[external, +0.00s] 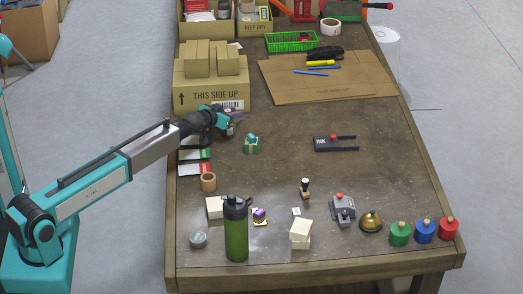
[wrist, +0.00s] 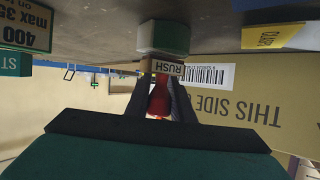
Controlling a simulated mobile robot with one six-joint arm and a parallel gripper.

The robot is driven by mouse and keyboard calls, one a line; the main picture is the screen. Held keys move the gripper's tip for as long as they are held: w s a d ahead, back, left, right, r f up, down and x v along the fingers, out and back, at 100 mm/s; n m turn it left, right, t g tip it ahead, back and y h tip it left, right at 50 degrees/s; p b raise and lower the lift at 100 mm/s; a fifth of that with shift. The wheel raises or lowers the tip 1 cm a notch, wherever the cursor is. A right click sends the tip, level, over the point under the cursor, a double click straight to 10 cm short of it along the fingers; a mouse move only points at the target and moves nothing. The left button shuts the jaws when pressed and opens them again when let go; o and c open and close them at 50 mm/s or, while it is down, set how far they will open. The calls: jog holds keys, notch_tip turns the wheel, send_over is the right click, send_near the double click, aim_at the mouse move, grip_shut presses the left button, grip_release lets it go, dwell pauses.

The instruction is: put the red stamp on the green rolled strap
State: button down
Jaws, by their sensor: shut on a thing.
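The red stamp (wrist: 159,98) has a red handle and a tan block labelled RUSH. My gripper (wrist: 160,88) is shut on its handle in the wrist view, where the picture is upside down. In the external view my gripper (external: 230,117) is raised in front of the brown carton; the stamp is too small there to make out well. A small green and pale thing, which looks like the green rolled strap (external: 250,145), sits on the table, lower and to the right of my gripper. It also shows in the wrist view (wrist: 165,38), just past the stamp block, apparently apart from it.
The carton marked THIS SIDE UP (external: 211,92) stands close behind my gripper. Several cards (external: 194,169) lie to the left of the strap. A black ink pad (external: 336,143) lies to the right. A green bottle (external: 236,235) stands at the front.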

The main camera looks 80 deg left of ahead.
jog(key=shift+f, duration=0.2)
jog(key=c, duration=1.5)
grip_release()
jog(key=shift+c, duration=0.2)
jog(key=shift+s+r, duration=0.1)
jog(key=shift+r, duration=0.1)
jog(key=b+v, duration=0.1)
jog(key=v, duration=1.1)
